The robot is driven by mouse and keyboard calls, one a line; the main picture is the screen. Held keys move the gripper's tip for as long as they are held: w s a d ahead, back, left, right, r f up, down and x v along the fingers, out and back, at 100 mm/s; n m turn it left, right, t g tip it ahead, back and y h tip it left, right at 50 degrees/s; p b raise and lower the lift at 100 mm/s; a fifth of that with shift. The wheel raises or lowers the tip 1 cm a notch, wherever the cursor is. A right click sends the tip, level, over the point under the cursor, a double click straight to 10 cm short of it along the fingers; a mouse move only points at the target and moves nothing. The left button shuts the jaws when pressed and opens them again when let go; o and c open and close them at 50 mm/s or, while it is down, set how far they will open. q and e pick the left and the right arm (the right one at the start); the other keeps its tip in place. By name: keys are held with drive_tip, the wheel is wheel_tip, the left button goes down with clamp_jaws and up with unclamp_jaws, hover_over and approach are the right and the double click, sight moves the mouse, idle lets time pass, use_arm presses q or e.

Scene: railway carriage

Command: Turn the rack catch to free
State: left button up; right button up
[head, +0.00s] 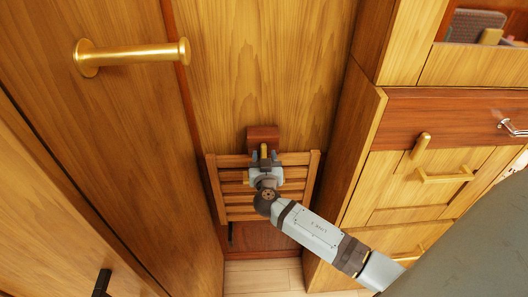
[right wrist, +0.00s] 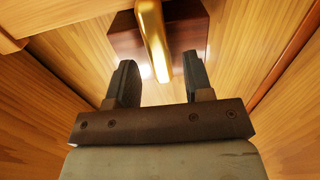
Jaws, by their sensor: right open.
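The rack catch is a brass bar (head: 263,150) on a dark red-brown wooden block (head: 262,133), fixed to the panel at the top of the slatted wooden rack (head: 311,185). In the right wrist view the brass bar (right wrist: 152,35) comes down from the block (right wrist: 187,30), its lower end between my fingers. My right gripper (head: 265,158) is in front of the catch; in its wrist view the gripper (right wrist: 160,75) is open, with a finger either side of the bar and gaps visible. My left gripper is not in view.
A large brass handle (head: 130,55) is on the left door. At the right stands a wooden cabinet (head: 400,215) with brass handles, its side close to the rack. An open shelf (head: 475,25) is at the top right. Some bare floor (head: 262,278) shows below.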

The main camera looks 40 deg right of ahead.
drive_tip(key=shift+w+d, duration=0.25)
drive_tip(key=shift+w, duration=0.2)
clamp_jaws()
